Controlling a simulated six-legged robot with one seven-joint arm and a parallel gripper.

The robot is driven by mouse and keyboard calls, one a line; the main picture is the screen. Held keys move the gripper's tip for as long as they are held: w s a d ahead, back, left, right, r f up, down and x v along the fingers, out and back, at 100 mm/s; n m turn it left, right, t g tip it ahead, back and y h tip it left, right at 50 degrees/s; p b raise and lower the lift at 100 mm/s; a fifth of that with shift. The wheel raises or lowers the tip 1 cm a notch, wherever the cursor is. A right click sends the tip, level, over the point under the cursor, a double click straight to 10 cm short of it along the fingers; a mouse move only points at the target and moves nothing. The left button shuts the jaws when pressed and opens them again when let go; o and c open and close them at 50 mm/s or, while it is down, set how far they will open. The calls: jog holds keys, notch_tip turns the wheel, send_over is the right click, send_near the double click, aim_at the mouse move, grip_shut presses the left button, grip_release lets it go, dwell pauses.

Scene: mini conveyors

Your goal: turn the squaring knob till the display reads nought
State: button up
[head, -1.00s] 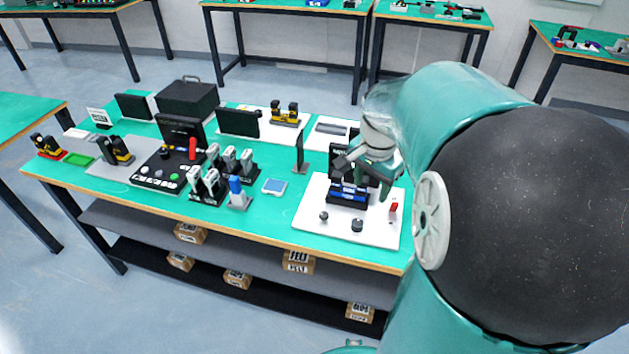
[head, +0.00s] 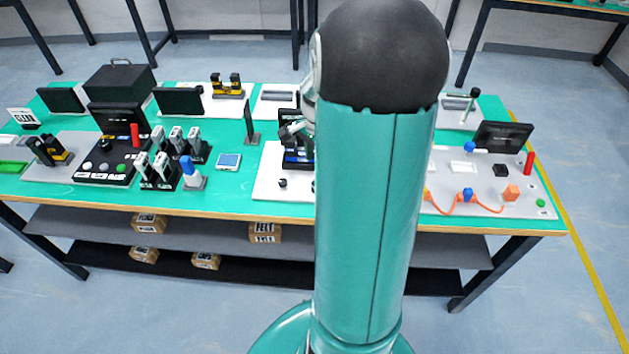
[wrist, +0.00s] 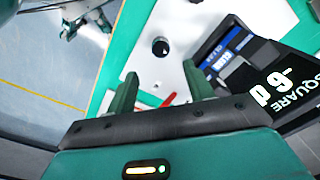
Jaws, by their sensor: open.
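The black round knob (wrist: 160,46) with a white mark stands on the white plate (wrist: 142,62) in the wrist view. My gripper (wrist: 157,72) is open, with its two green fingers apart and nothing between them. The knob appears just beyond the fingertips; I cannot tell the remaining distance. The black display (wrist: 285,85) is at the right, tilted in the picture, with "SQUARE" and large white characters including a 6 or 9.
A black-and-blue fixture (wrist: 228,50) stands between plate and display. A red part (wrist: 168,100) is by the right finger. In the head view, a grey board with an orange cable (head: 480,206) lies right of my arm; a blue-screened device (head: 228,161) lies left of the plate.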

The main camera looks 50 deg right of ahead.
notch_tip(320, 180, down, 9)
jog(key=shift+w+f, duration=0.1)
jog(key=shift+w, duration=0.05)
jog(key=c, duration=1)
